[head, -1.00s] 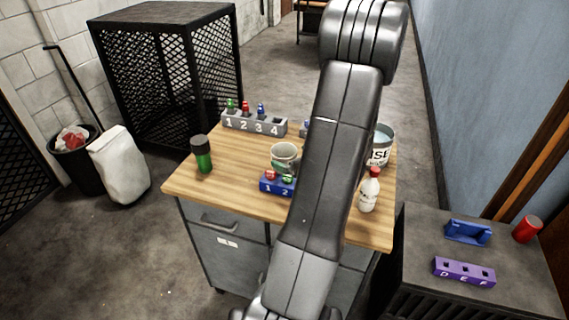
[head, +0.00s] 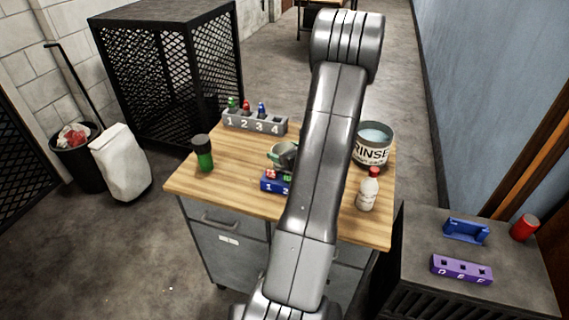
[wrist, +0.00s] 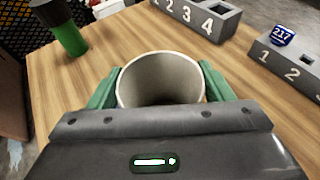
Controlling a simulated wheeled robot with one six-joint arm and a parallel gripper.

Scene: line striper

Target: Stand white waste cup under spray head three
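The white waste cup (wrist: 160,80) stands on the wooden bench top (wrist: 60,120), its open mouth facing up in the wrist view. The green fingers of my gripper (wrist: 160,88) lie on both sides of the cup. The rim hides where they meet its wall, so I cannot tell whether they grip it. A grey rack numbered 1 to 4 (head: 254,124) holds green, red and blue tops; hole 4 looks empty. I cannot pick out spray head three.
A blue block (head: 268,187) is just in front of the cup. A dark bottle with green (head: 203,153) stands left. A rinse bucket (head: 373,153) and a red-capped bottle (head: 368,190) stand right. Another numbered grey block (wrist: 288,62) is at the wrist view's right.

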